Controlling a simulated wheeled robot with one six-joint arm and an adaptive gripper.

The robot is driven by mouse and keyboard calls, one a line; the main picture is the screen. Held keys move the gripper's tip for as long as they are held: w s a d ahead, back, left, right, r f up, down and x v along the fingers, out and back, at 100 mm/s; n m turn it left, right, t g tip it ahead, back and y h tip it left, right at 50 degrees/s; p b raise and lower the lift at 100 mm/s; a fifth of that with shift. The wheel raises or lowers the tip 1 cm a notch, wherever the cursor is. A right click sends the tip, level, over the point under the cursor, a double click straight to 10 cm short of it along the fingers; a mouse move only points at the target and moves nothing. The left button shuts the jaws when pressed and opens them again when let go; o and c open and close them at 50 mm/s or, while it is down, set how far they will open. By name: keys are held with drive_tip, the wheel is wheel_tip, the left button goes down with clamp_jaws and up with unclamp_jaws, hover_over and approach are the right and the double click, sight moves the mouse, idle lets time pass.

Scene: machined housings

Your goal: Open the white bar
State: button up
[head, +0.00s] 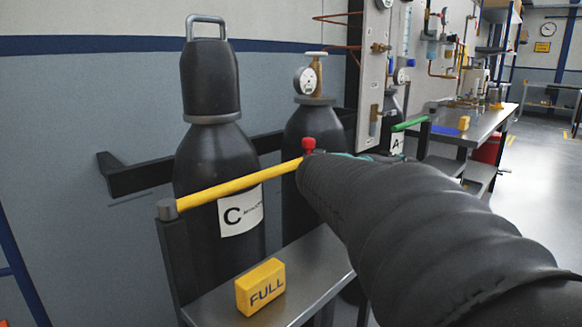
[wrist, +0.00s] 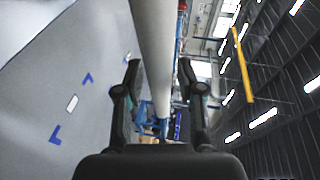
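The white bar (wrist: 155,45) shows in the wrist view as a thick pale rod running from the top edge down between the fingers of my gripper (wrist: 159,64). The two dark fingers stand apart, one on each side of it, with a narrow gap seeming to show on either side.
A yellow bar (head: 240,187) crosses in front of dark cylinder C (head: 215,150); a red knob (head: 309,145) sits at its right end. A yellow FULL block (head: 260,287) rests on the grey shelf (head: 318,265). A green bar (head: 410,124) is farther right. Open floor lies at right.

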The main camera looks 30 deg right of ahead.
idle(0.3)
drive_tip(key=s+a+r, duration=0.1)
drive_tip(key=a+r, duration=0.1)
drive_tip(key=a, duration=0.9)
drive_tip(key=shift+a, duration=0.35)
drive_tip(key=shift+s+r, duration=0.1)
